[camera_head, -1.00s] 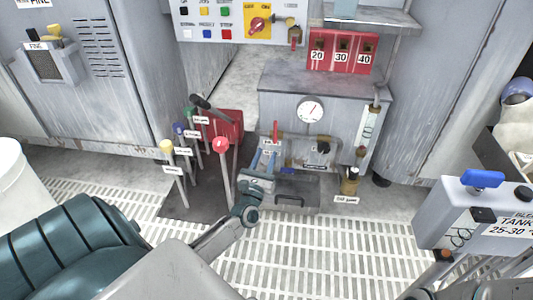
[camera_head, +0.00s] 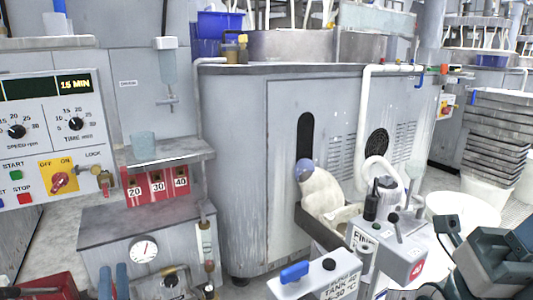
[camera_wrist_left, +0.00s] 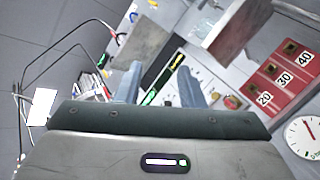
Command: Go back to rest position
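My left gripper (camera_head: 113,281) shows at the bottom left of the head view, with only its two blue-grey fingers in sight. They point up in front of the grey cabinet with the round gauge (camera_head: 144,250). In the left wrist view the gripper (camera_wrist_left: 158,86) has its fingers apart, with nothing between them. A dark teal part of my right arm (camera_head: 495,262) shows at the lower right of the head view. My right gripper is not visible.
A control panel (camera_head: 52,140) is at left. A tank unit with a blue handle (camera_head: 318,281) and a lever box (camera_head: 398,250) stand at lower right.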

